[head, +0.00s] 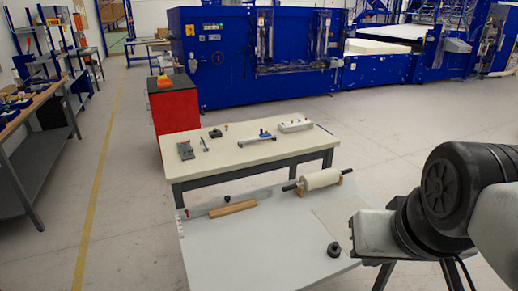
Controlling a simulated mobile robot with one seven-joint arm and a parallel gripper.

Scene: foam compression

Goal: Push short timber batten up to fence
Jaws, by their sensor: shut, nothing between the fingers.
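The short timber batten (232,208) is a light brown bar lying flat on the pale grey front table (262,252), left of its middle. The fence (257,194) looks like a thin grey metal strip along the table's far edge, just behind the batten. The batten lies roughly along the fence; I cannot tell whether they touch or a small gap remains. My arm comes in from the right edge over the table's right side. My gripper is not visible in the head view.
A cream roller (320,180) rests on wooden supports at the table's far right. A cream-topped table (235,157) with small tools stands behind. The front table's middle is clear.

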